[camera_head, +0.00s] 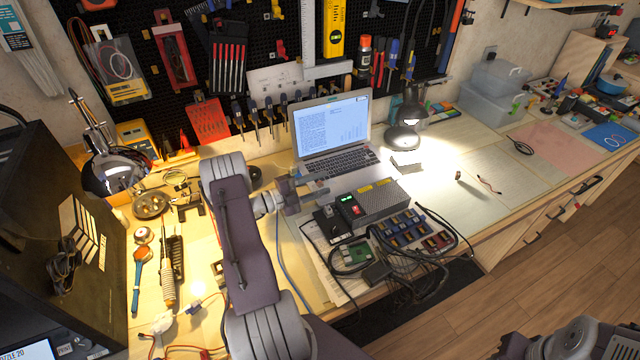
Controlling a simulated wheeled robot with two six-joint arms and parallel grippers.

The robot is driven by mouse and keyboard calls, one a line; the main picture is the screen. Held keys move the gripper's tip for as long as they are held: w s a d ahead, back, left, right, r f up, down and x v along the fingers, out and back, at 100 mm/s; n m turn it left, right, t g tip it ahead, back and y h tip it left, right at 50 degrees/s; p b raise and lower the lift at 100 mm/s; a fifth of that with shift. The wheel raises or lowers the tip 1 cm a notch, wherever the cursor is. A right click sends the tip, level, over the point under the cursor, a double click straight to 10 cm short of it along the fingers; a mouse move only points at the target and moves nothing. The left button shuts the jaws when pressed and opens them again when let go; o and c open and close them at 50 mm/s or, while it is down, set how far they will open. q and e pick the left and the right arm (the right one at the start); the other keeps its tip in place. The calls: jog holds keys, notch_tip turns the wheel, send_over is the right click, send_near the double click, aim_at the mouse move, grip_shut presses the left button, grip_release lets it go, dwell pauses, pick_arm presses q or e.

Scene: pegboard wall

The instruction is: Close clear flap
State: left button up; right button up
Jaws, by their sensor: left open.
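My left gripper (312,193) is open and empty. It is over the bench, in front of the laptop and just left of a grey perforated power supply box (385,200). The box has a front panel with a lit green display and a red switch (352,211). I cannot make out a clear flap on it; any such part is too small or too transparent to tell. The gripper appears apart from the box. Only part of my right arm shows at the bottom right; its gripper is not in view.
An open laptop (333,137) stands behind the gripper. A green circuit board (352,256), cables and small modules crowd the bench in front of the box. A lit desk lamp (403,137) stands behind it. The bench top right of the lamp is mostly clear.

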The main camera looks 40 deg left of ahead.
pick_arm(q)
grip_shut()
